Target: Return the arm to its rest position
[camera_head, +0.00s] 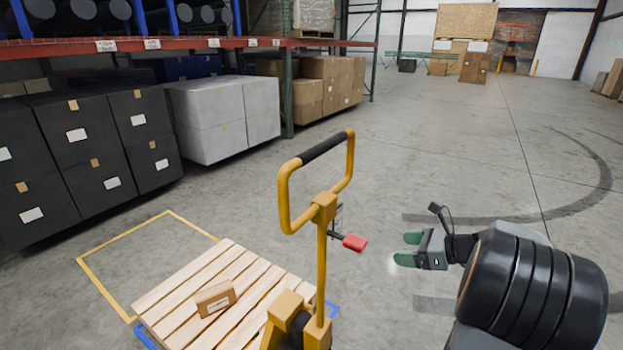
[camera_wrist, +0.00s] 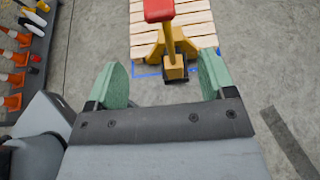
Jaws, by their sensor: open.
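My gripper (camera_head: 406,249) is at the right of the head view, at the end of my arm. Its two green fingers are apart and nothing is between them. The jack has a black-gripped handle and a red lever (camera_head: 354,243).
A wooden pallet (camera_head: 190,283) with a small brown box (camera_head: 215,299) stands at the jack. Dark totes (camera_head: 85,145), grey totes (camera_head: 222,112) and cartons (camera_head: 325,85) fill the rack at left. Traffic cones (camera_wrist: 14,80) show in the wrist view.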

